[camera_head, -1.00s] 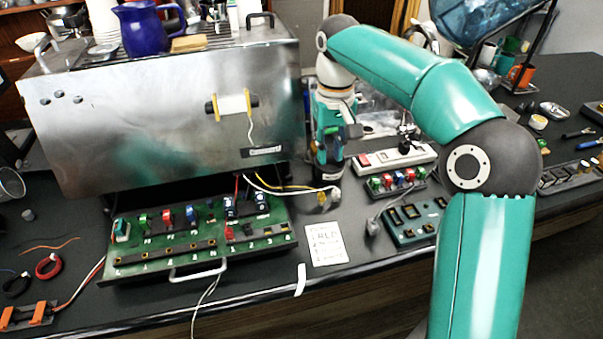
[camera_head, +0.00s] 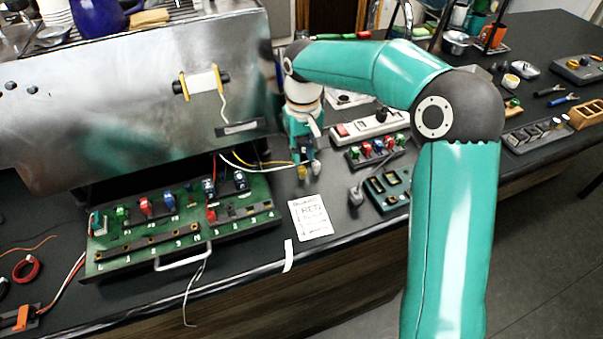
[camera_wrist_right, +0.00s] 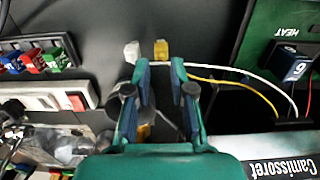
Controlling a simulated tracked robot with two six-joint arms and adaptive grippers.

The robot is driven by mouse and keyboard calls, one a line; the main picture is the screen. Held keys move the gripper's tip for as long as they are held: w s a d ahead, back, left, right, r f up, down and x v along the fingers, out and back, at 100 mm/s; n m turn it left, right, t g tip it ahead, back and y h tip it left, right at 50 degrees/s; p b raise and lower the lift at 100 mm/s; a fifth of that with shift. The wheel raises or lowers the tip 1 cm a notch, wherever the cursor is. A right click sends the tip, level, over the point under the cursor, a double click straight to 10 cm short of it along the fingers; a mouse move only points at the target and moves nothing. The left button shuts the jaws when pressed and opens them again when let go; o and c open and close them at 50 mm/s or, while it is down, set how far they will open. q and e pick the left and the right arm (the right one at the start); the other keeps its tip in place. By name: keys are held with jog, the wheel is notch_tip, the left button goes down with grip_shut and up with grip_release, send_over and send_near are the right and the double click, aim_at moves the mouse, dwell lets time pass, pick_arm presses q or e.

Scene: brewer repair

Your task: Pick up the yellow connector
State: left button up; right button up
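The yellow connector (camera_head: 302,173) is a small block on the dark counter, at the end of a yellow wire from beneath the metal brewer. It also shows in the right wrist view (camera_wrist_right: 161,48), just beyond the fingertips and roughly in line with the gap between them. A white connector (camera_wrist_right: 132,51) lies beside it, beyond the left fingertip. My right gripper (camera_wrist_right: 161,68) is open, with blue-padded fingers and nothing held between them. In the head view the right gripper (camera_head: 303,150) points down, right by the connectors. My left gripper is not in view.
The brewer's metal body (camera_head: 120,110) stands left of the gripper. A green board (camera_head: 185,235) lies below it. A paper note (camera_head: 310,217) is in front of the connectors. A power strip (camera_head: 370,127) and a row of coloured switches (camera_head: 377,150) stand to the right.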

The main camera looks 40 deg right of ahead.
aim_at(303, 168)
notch_tip(303, 168, down, 5)
jog(key=shift+a+f+p, duration=0.1)
jog(key=shift+p, duration=0.4)
jog(key=shift+s, duration=0.1)
grip_shut()
